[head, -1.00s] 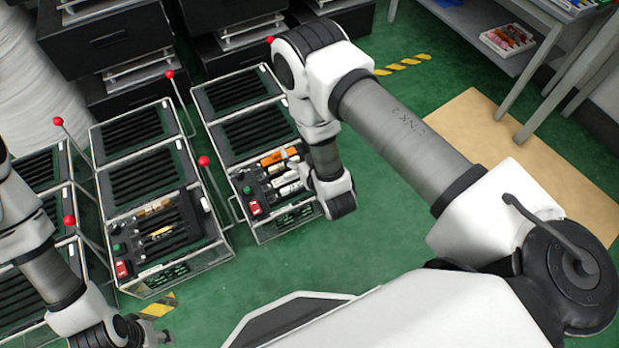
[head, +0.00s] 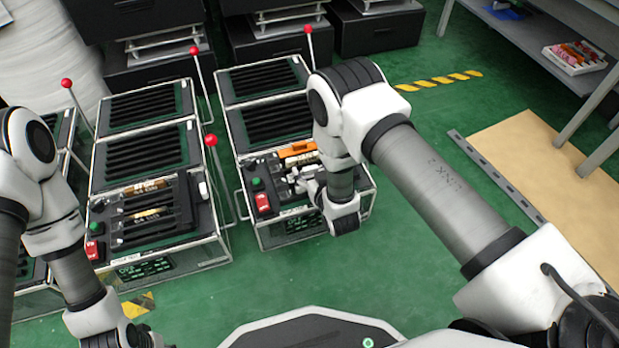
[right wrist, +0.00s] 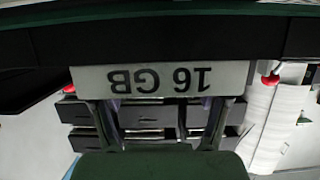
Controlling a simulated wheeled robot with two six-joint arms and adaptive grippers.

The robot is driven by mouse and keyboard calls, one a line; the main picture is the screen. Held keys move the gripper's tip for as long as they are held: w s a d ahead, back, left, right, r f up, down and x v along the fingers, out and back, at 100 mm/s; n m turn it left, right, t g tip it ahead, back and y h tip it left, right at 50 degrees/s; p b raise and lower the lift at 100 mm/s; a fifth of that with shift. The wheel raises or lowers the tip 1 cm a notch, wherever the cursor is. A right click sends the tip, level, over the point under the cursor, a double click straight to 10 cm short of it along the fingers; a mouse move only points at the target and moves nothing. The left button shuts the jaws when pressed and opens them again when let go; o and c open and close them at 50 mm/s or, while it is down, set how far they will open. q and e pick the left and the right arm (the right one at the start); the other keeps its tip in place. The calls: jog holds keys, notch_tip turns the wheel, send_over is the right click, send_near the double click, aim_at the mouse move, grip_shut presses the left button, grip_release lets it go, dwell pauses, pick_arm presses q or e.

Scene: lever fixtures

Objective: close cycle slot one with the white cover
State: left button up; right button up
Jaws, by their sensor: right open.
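The right lever fixture (head: 272,228) has a slotted front panel with an orange-topped piece (head: 297,148) and white pieces (head: 300,159) behind my gripper. My right gripper (head: 297,184) is open over this panel, its arm hiding the panel's right part. In the right wrist view, a white plate marked "16 GB" (right wrist: 160,78), seen upside down, spans the space at the ends of my two fingers. I cannot tell whether they touch it. Which slot is cycle slot one cannot be read. My left gripper (head: 148,340) is partly cut off at the bottom edge.
The left fixture (head: 160,265) stands beside the right one, with "64 GB" labels on its panel. Upright levers with red knobs (head: 210,140) (head: 308,30) rise among the fixtures. A tan mat (head: 550,170) and shelf (head: 540,45) are at right.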

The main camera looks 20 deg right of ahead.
jog(key=shift+r, duration=0.1)
jog(key=c, duration=0.9)
